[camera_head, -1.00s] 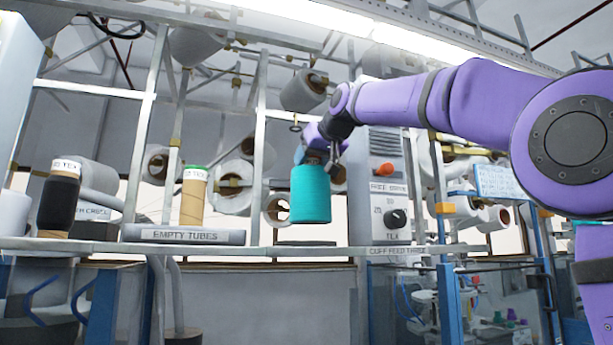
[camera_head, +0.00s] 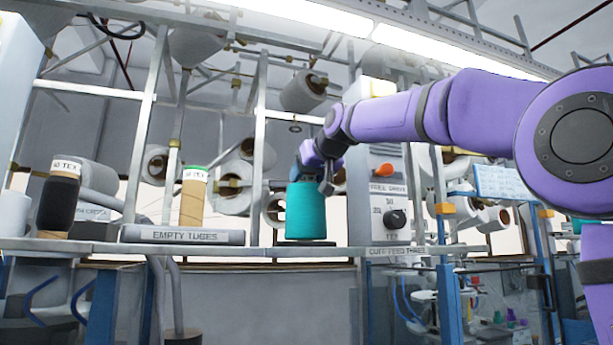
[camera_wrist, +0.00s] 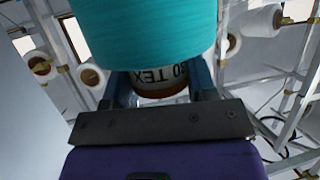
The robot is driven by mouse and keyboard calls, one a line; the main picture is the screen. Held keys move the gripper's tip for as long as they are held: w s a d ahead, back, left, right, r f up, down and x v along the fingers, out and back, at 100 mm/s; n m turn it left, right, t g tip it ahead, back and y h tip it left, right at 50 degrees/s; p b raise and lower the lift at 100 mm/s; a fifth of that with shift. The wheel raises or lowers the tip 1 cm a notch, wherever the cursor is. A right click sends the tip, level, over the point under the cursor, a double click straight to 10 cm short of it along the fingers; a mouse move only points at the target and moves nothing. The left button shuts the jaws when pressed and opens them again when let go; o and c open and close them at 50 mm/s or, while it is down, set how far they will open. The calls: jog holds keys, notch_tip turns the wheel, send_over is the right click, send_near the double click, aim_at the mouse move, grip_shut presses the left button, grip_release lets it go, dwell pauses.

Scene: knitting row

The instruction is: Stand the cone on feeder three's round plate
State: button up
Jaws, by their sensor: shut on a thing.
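The teal cone (camera_head: 306,211) stands upright at the shelf, at or just above a dark round plate (camera_head: 300,243) left of the "CUFF FEED THREE" label (camera_head: 397,251). I cannot tell whether its base fully touches the plate. My gripper (camera_head: 312,178) is shut on the top of the cone from above. In the wrist view the teal yarn (camera_wrist: 145,35) fills the upper middle, and my gripper's fingers (camera_wrist: 160,88) hold the labelled tube end (camera_wrist: 155,78) between them.
A grey control box (camera_head: 385,200) with an orange knob and a black dial stands close right of the cone. A black cone (camera_head: 60,200) stands further left. Frame bars (camera_head: 260,140) rise behind.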

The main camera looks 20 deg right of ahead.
jog(key=shift+f, duration=0.15)
jog(key=o, duration=1.4)
jog(key=shift+r, duration=0.2)
jog(key=v, duration=1.2)
